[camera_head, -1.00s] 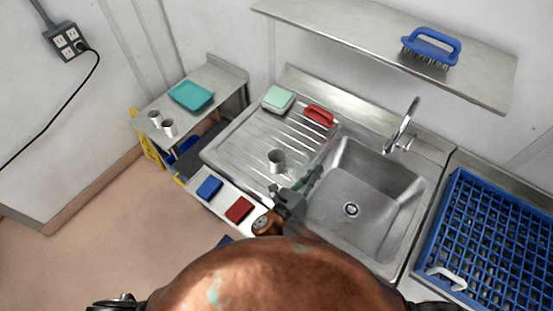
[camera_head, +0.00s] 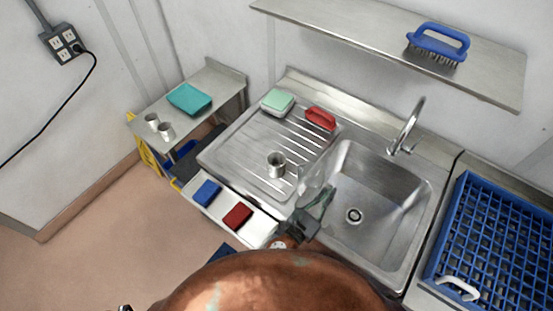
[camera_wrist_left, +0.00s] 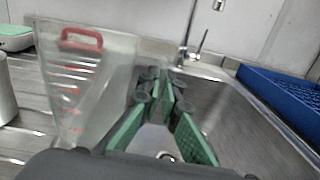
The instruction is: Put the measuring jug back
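The measuring jug (camera_wrist_left: 95,85) is clear, with red markings, and fills the left of the left wrist view. It appears upright on the drainboard side of the sink. In the head view it is only a faint clear shape (camera_head: 311,181) beside my left gripper (camera_head: 322,200). My left gripper also shows in the wrist view (camera_wrist_left: 163,115), with its green fingers apart and to the right of the jug, over the sink edge. The jug does not appear to be between the fingers; contact cannot be told.
A metal cup (camera_head: 276,165), a red brush (camera_head: 321,118) and a green-lidded box (camera_head: 277,102) stand on the drainboard (camera_head: 246,150). The sink basin (camera_head: 385,215) is right, then a blue rack (camera_head: 500,240). A side table (camera_head: 222,88) is left, a wall shelf (camera_head: 370,35) above.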

